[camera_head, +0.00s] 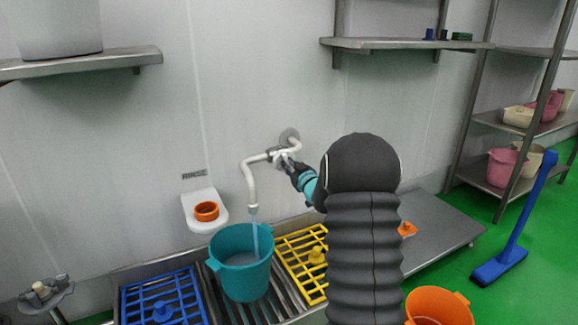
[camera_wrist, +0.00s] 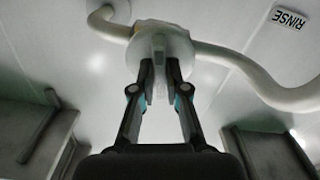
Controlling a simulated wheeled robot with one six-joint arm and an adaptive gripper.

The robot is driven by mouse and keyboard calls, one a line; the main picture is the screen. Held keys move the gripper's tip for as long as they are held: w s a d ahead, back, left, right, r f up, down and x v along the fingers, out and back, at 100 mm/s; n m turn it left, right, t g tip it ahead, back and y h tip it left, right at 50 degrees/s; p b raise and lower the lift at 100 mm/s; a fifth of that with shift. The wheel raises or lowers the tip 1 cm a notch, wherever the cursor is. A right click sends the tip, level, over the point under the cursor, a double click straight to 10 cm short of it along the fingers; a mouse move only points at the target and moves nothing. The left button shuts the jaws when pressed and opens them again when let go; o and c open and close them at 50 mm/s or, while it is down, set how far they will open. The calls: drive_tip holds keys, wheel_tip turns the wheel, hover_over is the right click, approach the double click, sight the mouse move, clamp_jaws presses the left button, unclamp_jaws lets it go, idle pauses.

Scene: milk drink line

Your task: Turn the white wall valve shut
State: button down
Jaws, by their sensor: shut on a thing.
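The white wall valve (camera_head: 279,155) sits on a white pipe that comes out of the wall and bends down into a spout (camera_head: 252,208). Water runs from the spout into a teal bucket (camera_head: 240,262) below it. My gripper (camera_head: 290,166) reaches the valve from the right. In the wrist view the valve body (camera_wrist: 160,42) is at the top middle, and both fingers of my gripper (camera_wrist: 160,80) close on its grey handle (camera_wrist: 159,72). The fingers partly hide the handle. My arm covers part of the area right of the valve.
The teal bucket stands on a metal drain bench between a blue rack (camera_head: 160,297) and a yellow rack (camera_head: 303,257). A white wall holder with an orange ring (camera_head: 206,211) is left of the spout. An orange bucket (camera_head: 438,306) and a blue squeegee (camera_head: 512,240) stand at right.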

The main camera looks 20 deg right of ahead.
drive_tip(key=shift+m, duration=1.3)
drive_tip(key=c, duration=1.2)
unclamp_jaws()
drive_tip(key=s, duration=1.2)
drive_tip(key=shift+d, duration=0.2)
